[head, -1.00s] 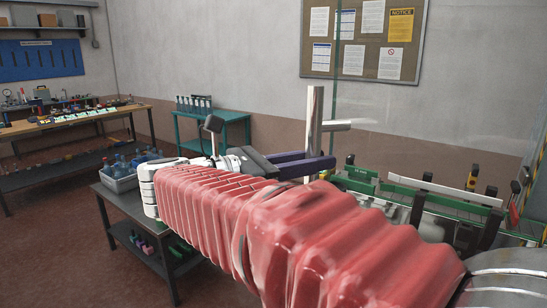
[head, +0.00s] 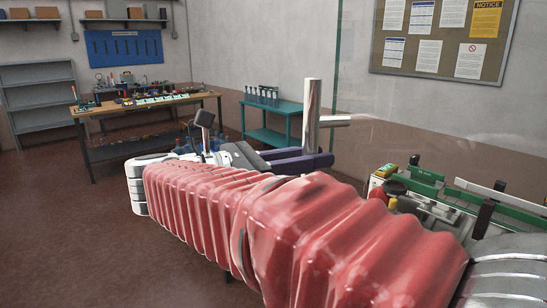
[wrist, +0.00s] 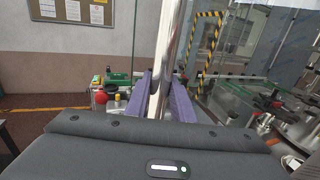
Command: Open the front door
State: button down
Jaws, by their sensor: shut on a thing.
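The front door is a clear glass pane, with its greenish vertical edge (head: 338,45) showing in the head view behind my gripper. Its handle is a shiny upright metal bar (head: 312,110) with a short horizontal post on its right. My gripper (head: 318,158) has purple fingers closed around the lower part of this bar. In the wrist view the bar (wrist: 168,45) stands slightly tilted between the two fingers (wrist: 160,100). How far the door stands open is hard to tell through the glass. My arm hides the lower part of the door.
A green conveyor machine (head: 430,195) with a red button stands at the right, close to my arm. A wooden workbench (head: 150,103) and a teal table (head: 270,134) stand at the back. The floor (head: 70,230) at left is clear.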

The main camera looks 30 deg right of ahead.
aim_at(305, 101)
jog(key=c, duration=1.5)
grip_release()
jog(key=shift+c, duration=0.2)
jog(key=shift+r, duration=0.1)
notch_tip(305, 101, up, 10)
jog(key=shift+f, duration=0.15)
